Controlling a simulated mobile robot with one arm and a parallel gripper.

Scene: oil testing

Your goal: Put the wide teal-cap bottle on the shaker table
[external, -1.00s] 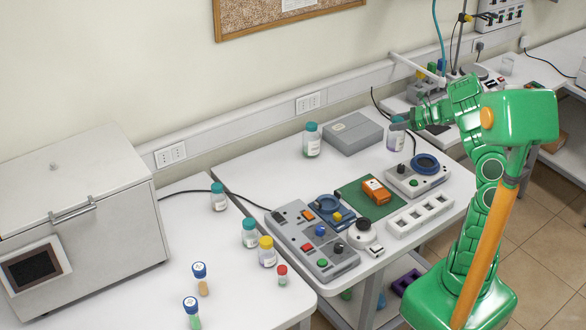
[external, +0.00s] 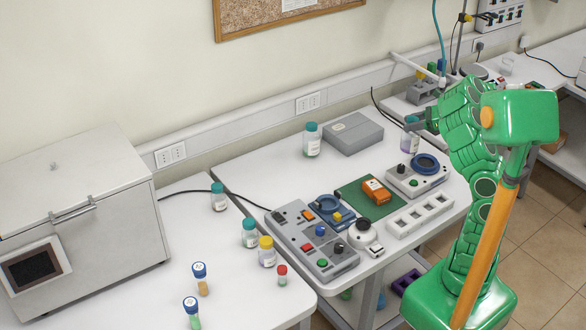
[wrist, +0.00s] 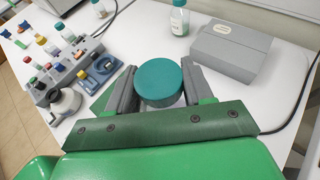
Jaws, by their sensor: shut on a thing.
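The wide teal-cap bottle (wrist: 160,82) is between the fingers of my gripper (wrist: 158,90), and in the wrist view I mostly see its round cap from above. In the external view the bottle (external: 411,140) is at the back right of the middle table, partly hidden by my gripper (external: 416,127). My gripper is shut on it. I cannot tell from the external view how far its base is above the table. I cannot tell for sure which device is the shaker table; a grey device with a blue ring (external: 425,165) is just in front of the bottle.
Another teal-cap bottle (external: 312,140) stands left of a grey flat box (external: 352,133). A green mat with an orange device (external: 376,191), a white slotted rack (external: 420,215) and a grey control panel (external: 312,240) fill the table's front. More equipment stands at the back right.

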